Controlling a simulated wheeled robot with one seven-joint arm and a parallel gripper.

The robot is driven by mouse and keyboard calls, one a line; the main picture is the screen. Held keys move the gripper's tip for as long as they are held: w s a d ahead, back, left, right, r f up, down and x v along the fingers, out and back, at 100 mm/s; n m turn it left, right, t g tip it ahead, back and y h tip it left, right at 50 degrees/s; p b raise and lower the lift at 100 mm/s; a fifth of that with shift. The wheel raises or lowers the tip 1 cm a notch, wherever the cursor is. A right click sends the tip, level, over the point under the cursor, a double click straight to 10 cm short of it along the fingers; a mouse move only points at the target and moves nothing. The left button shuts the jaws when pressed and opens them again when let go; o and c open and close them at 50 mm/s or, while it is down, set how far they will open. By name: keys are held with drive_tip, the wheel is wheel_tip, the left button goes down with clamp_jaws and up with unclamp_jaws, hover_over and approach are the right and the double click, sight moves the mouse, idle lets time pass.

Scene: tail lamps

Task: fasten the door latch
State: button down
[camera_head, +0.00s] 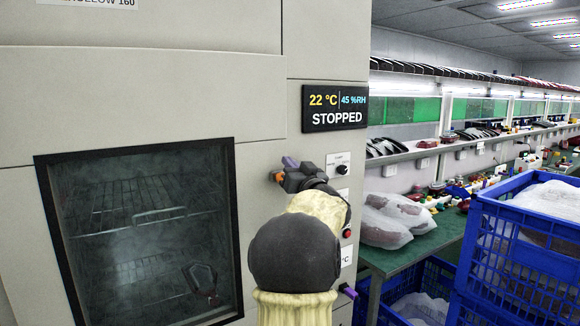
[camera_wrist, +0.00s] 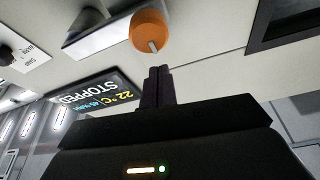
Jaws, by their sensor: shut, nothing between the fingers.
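The chamber door (camera_head: 140,95) is a beige panel with a dark window, and it looks closed against its frame. A round orange knob with a pale mark, apparently part of the door latch (camera_wrist: 149,32), shows at the top of the wrist view. In the head view, only a small orange piece of it (camera_head: 279,176) shows beside my gripper (camera_head: 290,163); my wrist hides the rest of that area. My gripper's dark fingers (camera_wrist: 158,88) are shut together and empty. Their tips point at the orange knob; I cannot tell whether they touch it.
A display (camera_head: 335,108) reading STOPPED is above right of my gripper. A dark switch knob (camera_head: 342,170) sits on the panel to the right. Blue crates (camera_head: 520,235) and a green bench (camera_head: 425,245) with bagged parts stand further right.

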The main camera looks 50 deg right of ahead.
drive_tip(key=r+b+v, duration=0.1)
drive_tip(key=b+v, duration=0.1)
drive_tip(key=v, duration=0.7)
drive_tip(key=shift+s, duration=0.55)
drive_tip(key=shift+a, duration=0.1)
